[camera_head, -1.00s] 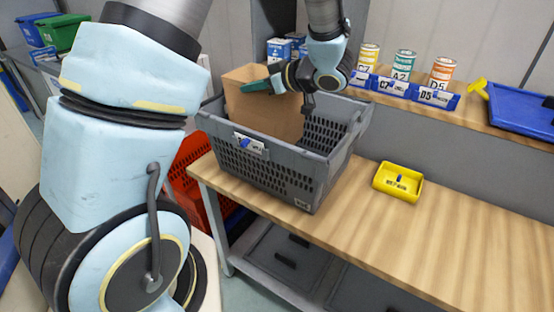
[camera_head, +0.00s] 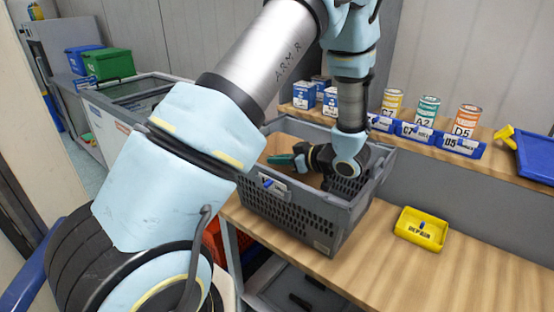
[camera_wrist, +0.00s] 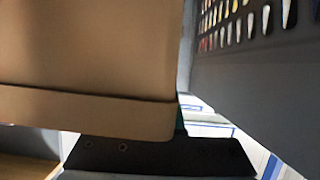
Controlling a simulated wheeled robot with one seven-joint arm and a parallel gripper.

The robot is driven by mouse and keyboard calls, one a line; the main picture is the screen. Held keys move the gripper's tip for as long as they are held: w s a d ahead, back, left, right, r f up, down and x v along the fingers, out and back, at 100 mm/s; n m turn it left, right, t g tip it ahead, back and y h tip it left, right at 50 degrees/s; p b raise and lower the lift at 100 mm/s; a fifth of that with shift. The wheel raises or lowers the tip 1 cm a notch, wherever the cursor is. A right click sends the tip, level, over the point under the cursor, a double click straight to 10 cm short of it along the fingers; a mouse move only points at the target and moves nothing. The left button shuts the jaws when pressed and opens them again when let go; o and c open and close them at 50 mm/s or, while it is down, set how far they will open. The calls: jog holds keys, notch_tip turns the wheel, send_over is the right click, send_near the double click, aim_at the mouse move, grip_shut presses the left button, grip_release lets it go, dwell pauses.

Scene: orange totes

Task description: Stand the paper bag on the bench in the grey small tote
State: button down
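The brown paper bag (camera_head: 277,149) is inside the grey small tote (camera_head: 290,213), at its left end. Only a small part of its top shows above the rim in the head view; its base is hidden by the tote wall. My gripper (camera_head: 284,160) is low at the tote's left part, with its teal finger at the bag's top. In the wrist view the bag (camera_wrist: 90,60) fills the left side, its folded edge against the dark gripper part, with a bit of teal behind it. My gripper looks shut on the bag. The tote wall (camera_wrist: 255,75) is close on the right.
The tote stands on a wooden bench (camera_head: 470,265). A yellow tray (camera_head: 421,229) lies to its right.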

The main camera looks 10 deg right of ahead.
jog(key=shift+f, duration=0.15)
jog(key=c, duration=1.1)
grip_release()
jog(key=shift+r, duration=0.2)
jog(key=b+v, duration=0.2)
jog(key=v, duration=0.5)
jog(key=shift+s+d+r, duration=0.15)
